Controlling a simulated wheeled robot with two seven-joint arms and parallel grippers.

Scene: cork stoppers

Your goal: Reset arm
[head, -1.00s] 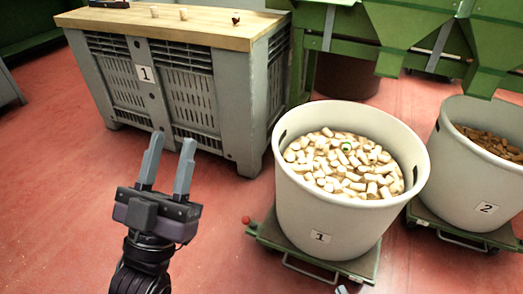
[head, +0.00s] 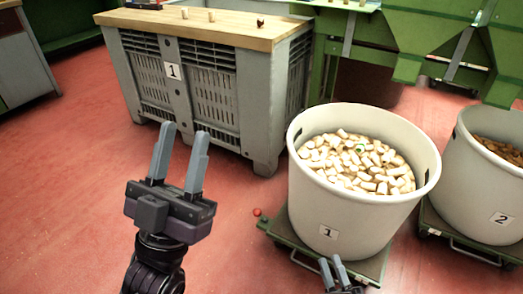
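My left gripper (head: 182,160) is raised over the red floor in front of the grey crate. Its two grey fingers point up and stand apart, with nothing between them. My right gripper (head: 333,262) shows only at the bottom edge, in front of the bin marked 1. Its two dark fingertips stand a little apart and I see nothing between them; the rest of it is cut off by the frame.
A bin marked 1 (head: 328,205) full of cork stoppers (head: 365,165) stands on a green dolly (head: 282,228). Bin 2 (head: 480,190) stands at the right. A wooden top (head: 210,30) with a few corks covers a grey crate (head: 215,85). Floor at left is clear.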

